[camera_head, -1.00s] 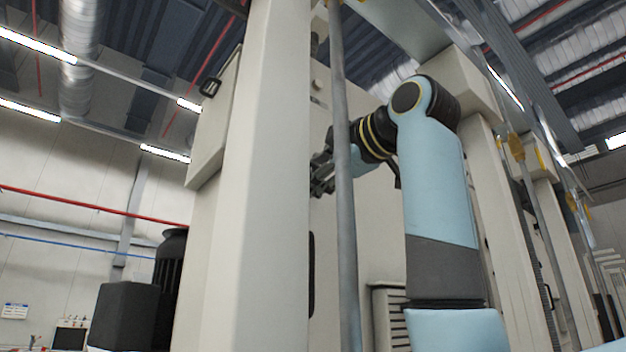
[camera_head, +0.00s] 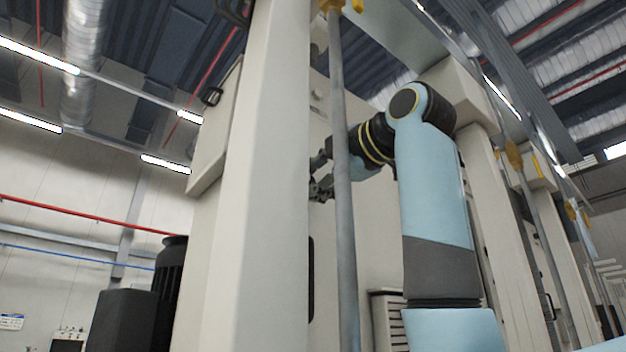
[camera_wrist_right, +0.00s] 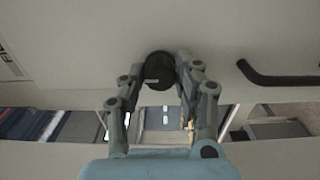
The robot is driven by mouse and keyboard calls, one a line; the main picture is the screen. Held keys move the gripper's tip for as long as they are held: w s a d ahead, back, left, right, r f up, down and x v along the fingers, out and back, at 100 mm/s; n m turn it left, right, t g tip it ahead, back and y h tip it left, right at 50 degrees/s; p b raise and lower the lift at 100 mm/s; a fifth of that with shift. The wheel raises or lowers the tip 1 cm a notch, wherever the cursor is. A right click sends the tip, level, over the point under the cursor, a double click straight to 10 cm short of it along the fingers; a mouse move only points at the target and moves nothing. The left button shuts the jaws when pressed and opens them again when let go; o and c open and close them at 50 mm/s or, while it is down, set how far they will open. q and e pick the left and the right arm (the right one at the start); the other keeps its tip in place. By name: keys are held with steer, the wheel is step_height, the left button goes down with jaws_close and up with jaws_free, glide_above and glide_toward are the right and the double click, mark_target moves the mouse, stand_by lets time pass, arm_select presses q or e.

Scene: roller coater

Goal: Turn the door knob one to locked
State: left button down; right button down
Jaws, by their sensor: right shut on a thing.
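A round black door knob (camera_wrist_right: 160,66) with a small pale mark sits on the light cabinet door (camera_wrist_right: 95,45) in the right wrist view. My right gripper (camera_wrist_right: 160,72) has one finger on each side of the knob and is shut on it. In the head view my right gripper (camera_head: 320,176) reaches in from the right, partly hidden by the grey pole and the white column. The knob is hidden in that view. My left gripper is not in view.
A black bent handle (camera_wrist_right: 275,76) is on the door to the right of the knob. In the head view a vertical grey pole (camera_head: 343,230) crosses in front of my right wrist, and a broad white column (camera_head: 255,200) stands left of it.

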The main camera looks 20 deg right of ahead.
steer(key=c, duration=0.9)
jaws_free()
steer(key=shift+a, duration=0.1)
steer(key=shift+c, duration=0.2)
steer(key=v, duration=1.2)
